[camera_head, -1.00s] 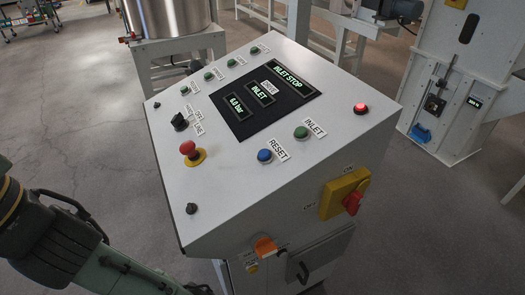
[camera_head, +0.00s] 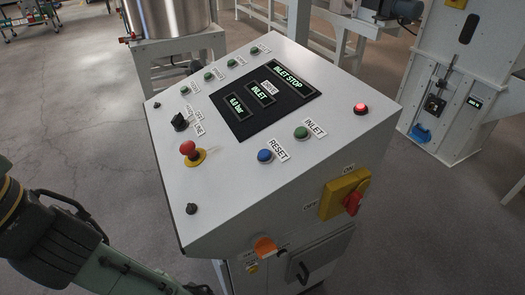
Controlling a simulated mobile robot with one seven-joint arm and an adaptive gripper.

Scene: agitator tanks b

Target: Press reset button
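The blue reset button (camera_head: 265,156) sits on the sloped top of the grey control panel (camera_head: 225,200), beside a label reading RESET (camera_head: 279,149). Nothing covers the button. The display (camera_head: 288,76) reads INLET STOP, with INLET and a bar reading on smaller fields below it. My arm shows at the lower left, low beside the panel and apart from the button. My gripper is not in view.
A green INLET button (camera_head: 301,132) is just right of the reset button. A red emergency stop (camera_head: 188,149) is to the left, a lit red lamp (camera_head: 361,109) to the right. A yellow switch (camera_head: 345,194) with a red handle juts from the front. The space above the panel is clear.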

